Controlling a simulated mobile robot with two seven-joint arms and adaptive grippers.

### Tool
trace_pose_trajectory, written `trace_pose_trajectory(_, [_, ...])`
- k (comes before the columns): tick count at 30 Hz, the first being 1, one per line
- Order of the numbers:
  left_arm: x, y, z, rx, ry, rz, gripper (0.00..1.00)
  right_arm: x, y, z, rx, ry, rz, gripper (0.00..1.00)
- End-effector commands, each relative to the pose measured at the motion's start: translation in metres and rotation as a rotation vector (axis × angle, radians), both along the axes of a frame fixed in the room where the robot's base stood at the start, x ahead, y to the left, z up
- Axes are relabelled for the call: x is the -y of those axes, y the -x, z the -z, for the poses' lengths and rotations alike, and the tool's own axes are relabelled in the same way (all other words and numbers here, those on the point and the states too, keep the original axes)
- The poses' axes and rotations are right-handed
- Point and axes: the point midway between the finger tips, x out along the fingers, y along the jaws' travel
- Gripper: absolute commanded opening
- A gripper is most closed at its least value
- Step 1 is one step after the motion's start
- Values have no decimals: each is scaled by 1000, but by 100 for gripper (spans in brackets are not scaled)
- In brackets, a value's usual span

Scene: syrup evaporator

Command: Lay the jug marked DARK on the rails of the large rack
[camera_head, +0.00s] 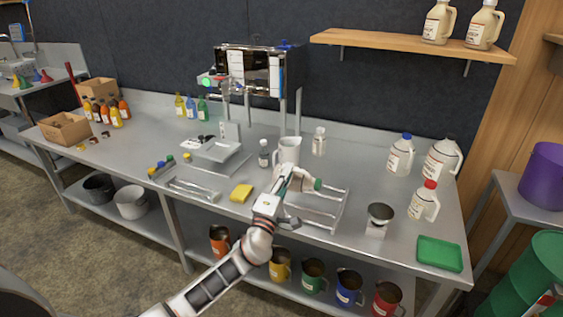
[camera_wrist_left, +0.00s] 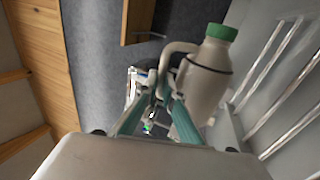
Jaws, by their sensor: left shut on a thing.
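My left gripper (camera_head: 287,177) is shut on the handle of a pale jug with a green cap (camera_head: 303,181). The jug lies on its side over the large rack (camera_head: 322,223), cap toward the right. In the left wrist view the jug (camera_wrist_left: 205,85) hangs off the fingertips (camera_wrist_left: 163,95) by its handle, and the rack's rails (camera_wrist_left: 275,75) run beside it. I cannot tell whether the jug touches the rails. Its marking is not readable. My right gripper is not in view.
A white pitcher (camera_head: 288,150) stands just behind the held jug. Capped jugs (camera_head: 399,157) stand farther right. A yellow sponge (camera_head: 241,193) and a smaller rack (camera_head: 195,191) lie to the left.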

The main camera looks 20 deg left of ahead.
Motion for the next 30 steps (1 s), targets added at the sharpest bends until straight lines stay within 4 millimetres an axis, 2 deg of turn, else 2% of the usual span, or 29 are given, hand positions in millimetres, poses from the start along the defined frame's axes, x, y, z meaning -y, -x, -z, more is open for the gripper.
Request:
trace_pose_trajectory(8, [2,1,10,7,-14,9,0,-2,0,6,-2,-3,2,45])
trace_pose_trajectory(23, [2,1,55,2,-12,7,0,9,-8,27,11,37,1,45])
trace_pose_trajectory(30, [2,1,74,2,-13,7,0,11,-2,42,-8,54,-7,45])
